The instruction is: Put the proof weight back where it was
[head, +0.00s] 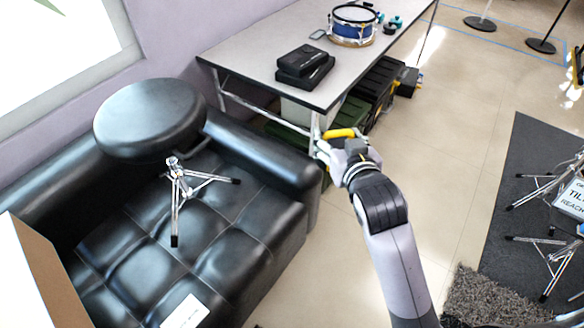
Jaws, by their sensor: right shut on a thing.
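My right gripper (332,143) is at the middle of the head view, beside the table's near leg and above the floor. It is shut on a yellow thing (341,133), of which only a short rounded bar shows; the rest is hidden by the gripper. I cannot tell whether this is the proof weight, and no other thing can be made out as it. My left gripper is not in view.
A grey table (250,60) bears black cases (304,66) and a blue drum (353,25). Dark toolboxes (372,88) stand below. A black sofa (140,245) holds a round stool seat (150,118) and chrome tripod (178,190). Stands occupy the dark mat (530,150); floor between is clear.

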